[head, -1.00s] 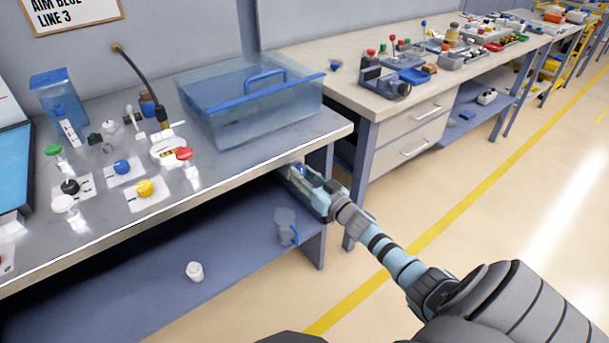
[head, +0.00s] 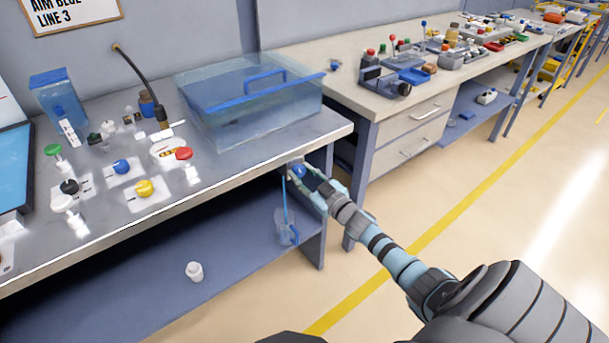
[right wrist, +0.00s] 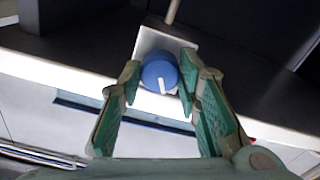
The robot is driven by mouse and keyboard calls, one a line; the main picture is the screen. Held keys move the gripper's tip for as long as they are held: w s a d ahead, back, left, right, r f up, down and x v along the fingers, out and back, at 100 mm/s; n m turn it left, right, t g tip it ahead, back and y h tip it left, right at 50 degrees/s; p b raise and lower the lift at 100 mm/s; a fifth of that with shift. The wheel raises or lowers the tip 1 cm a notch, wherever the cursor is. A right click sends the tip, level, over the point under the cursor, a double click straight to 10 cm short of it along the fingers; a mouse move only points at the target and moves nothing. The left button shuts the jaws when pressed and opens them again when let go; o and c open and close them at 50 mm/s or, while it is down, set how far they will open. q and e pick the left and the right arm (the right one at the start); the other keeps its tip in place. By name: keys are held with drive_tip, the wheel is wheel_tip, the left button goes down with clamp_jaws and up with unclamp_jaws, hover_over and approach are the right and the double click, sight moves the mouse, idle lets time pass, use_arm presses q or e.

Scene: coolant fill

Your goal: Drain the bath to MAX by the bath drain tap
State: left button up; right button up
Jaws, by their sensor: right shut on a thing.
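The bath (head: 215,125) is a clear bluish tank with a blue handle on the steel bench. I cannot read a MAX mark or judge the level. The bath drain tap, a blue knob (head: 298,171) with a white pointer line, sits under the bench's right front corner. It also shows in the right wrist view (right wrist: 160,73), the pointer line toward the lower edge. My right gripper (head: 307,179) is shut on the knob, one finger at each side. A thin blue stream (head: 285,200) falls below the tap to a clear container (head: 287,230). My left gripper is not in view.
Several coloured knobs, among them a yellow one (head: 145,187), stand on the bench left of the bath. A white cup (head: 194,271) stands on the lower shelf (head: 140,300). A drawer bench (head: 405,135) stands right of the gripper. The floor at right is clear.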

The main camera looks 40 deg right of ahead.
drive_tip(key=shift+f, duration=0.1)
drive_tip(key=o, duration=1.1)
drive_tip(key=shift+o, duration=0.2)
drive_tip(key=shift+s, duration=0.1)
drive_tip(key=s, duration=1.2)
drive_tip(key=shift+a, duration=0.1)
